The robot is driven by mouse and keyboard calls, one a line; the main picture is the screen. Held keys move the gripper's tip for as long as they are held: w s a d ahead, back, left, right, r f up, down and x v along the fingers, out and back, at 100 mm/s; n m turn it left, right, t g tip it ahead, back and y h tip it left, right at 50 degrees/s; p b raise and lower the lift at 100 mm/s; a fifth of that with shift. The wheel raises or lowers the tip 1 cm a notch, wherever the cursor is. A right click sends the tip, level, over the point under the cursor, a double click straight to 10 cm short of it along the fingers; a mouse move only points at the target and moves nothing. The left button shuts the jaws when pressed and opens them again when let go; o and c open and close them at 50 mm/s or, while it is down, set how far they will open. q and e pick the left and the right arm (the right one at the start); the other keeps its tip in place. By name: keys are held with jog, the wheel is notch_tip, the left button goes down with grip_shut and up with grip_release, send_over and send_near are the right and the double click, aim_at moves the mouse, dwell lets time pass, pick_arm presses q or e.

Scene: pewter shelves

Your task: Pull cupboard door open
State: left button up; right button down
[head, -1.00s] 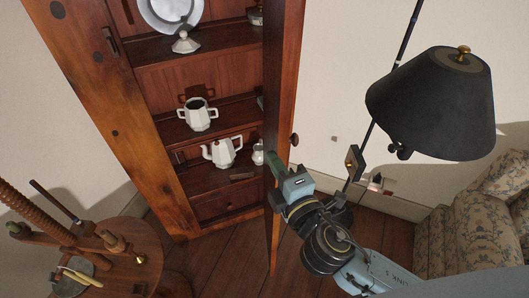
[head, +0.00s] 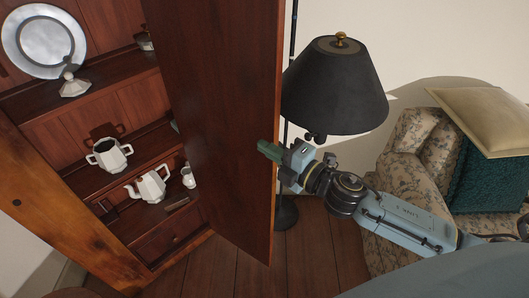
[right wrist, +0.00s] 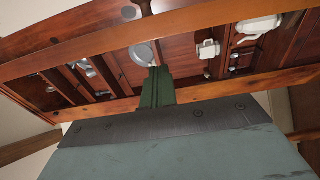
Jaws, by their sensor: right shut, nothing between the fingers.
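The cupboard door (head: 225,110) stands open, and its inner face shows as a broad dark-red wooden panel. The cupboard (head: 60,215) behind it shows its shelves. My right gripper (head: 264,149), with green fingers, is shut and empty at the door's free edge. Its tips overlap the inner face in the head view; I cannot tell whether they touch it. In the right wrist view, the shut fingers (right wrist: 157,88) point toward the cupboard's open front and shelves. The door's knob is hidden now. My left gripper is not in view.
The shelves hold a pewter plate (head: 45,40), a two-handled pot (head: 109,154) and a teapot (head: 148,188). A black-shaded floor lamp (head: 335,90) stands just beyond the door edge. A patterned armchair (head: 400,165) is at right. Bare floor (head: 310,265) lies below my arm.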

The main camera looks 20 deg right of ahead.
dwell(0.3)
jog(key=s+a+p, duration=0.2)
jog(key=a, duration=0.2)
jog(key=s+d+b, duration=0.2)
jog(key=s+d, duration=0.4)
jog(key=d, duration=0.2)
jog(key=shift+s+d, duration=0.15)
jog(key=shift+d, duration=0.2)
